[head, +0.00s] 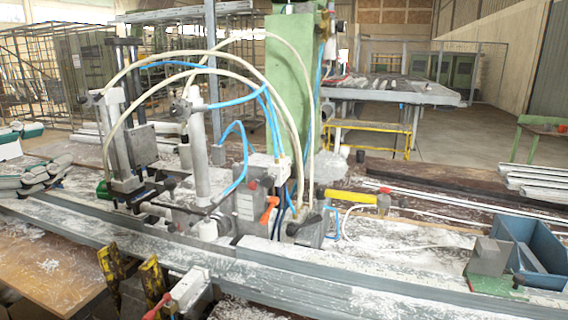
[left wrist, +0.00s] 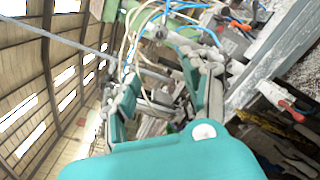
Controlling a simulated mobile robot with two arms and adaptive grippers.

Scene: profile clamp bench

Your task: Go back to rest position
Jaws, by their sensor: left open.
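My left gripper (head: 56,170) is at the far left of the head view, above the left end of the grey rail and left of the clamp machine. It is teal and grey, and its fingers point right. In the left wrist view my left gripper (left wrist: 170,78) is open, with its two fingers apart and nothing held between them. The clamp machine (left wrist: 188,70) shows beyond the fingers. My right gripper is in neither view.
The clamp machine (head: 200,140) with white and blue hoses stands mid-bench. A long grey rail (head: 290,280) runs along the front. Yellow-black clamps (head: 152,280) stand at the front edge. A blue bin (head: 535,250) and grey block (head: 488,257) sit at right.

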